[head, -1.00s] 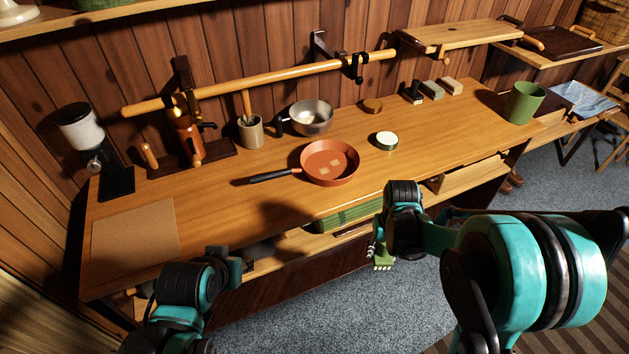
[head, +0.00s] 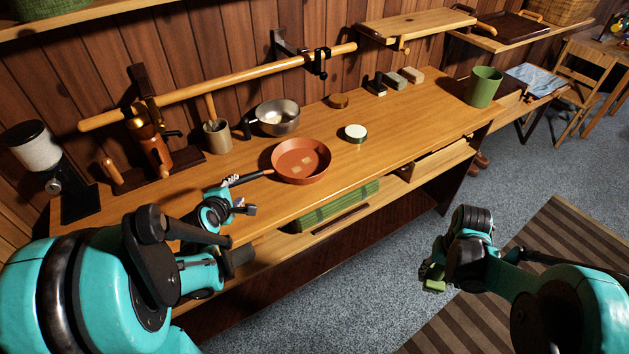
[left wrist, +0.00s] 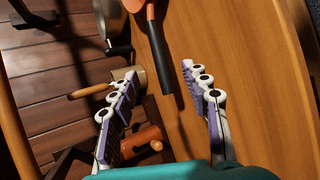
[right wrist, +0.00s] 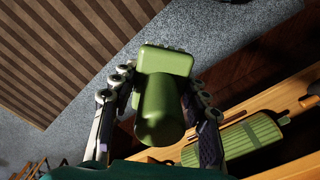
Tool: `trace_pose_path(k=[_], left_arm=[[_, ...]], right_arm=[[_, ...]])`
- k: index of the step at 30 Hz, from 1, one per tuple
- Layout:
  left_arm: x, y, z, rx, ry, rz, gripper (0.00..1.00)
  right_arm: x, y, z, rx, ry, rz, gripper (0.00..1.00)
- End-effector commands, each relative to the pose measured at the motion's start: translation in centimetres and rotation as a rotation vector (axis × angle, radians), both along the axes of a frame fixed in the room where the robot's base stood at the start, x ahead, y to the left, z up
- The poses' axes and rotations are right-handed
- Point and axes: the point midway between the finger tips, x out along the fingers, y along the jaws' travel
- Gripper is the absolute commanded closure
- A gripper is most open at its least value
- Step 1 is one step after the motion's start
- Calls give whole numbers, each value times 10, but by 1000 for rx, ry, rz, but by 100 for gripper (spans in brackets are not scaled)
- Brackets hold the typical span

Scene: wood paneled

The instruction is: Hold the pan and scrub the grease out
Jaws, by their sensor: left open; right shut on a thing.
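The orange-brown frying pan (head: 318,174) lies on the bench, its black handle (head: 247,179) pointing left. A few pale tan patches (head: 305,160), perhaps the grease, show on its inner floor. My left gripper (head: 240,208) is open near the handle's end. In the left wrist view, the handle (left wrist: 157,70) lies ahead, between the spread fingers (left wrist: 160,105) in the picture but not touched. My right gripper (head: 435,275) is shut on a green scrubber (right wrist: 165,62) with a block head and round grip. It is held over the floor, in front of the bench and away from the pan.
A steel pot (head: 277,118), a utensil crock (head: 217,137) and a small round tin (head: 354,133) stand near the pan. A green bin (head: 484,86) is at the bench's right end. A green slatted item (head: 335,205) lies on the lower shelf.

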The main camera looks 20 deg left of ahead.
Motion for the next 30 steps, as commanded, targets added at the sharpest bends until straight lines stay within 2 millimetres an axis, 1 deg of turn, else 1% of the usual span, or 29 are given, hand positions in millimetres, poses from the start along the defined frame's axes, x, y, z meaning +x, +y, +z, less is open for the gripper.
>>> trace_pose_path(k=[1, 3, 8, 15, 21, 25, 30], left_arm=[[0, 7, -2, -22, -14, 26, 53], [2, 11, -5, -41, -24, 44, 53], [16, 15, -15, -47, -28, 48, 53], [54, 25, -40, -44, -27, 45, 53], [82, 33, -57, -44, -26, 45, 53], [93, 36, -63, -44, -26, 46, 53], [99, 38, -66, -44, -26, 45, 53]], right_arm=[[0, 0, 0, 0, 0, 0, 78], [0, 0, -1, 0, 0, 0, 78], [0, 0, -8, 0, 0, 0, 78], [0, 0, -23, 0, 0, 0, 78], [0, 0, -32, 0, 0, 0, 78], [0, 0, -36, 0, 0, 0, 78], [0, 0, -37, 0, 0, 0, 78]])
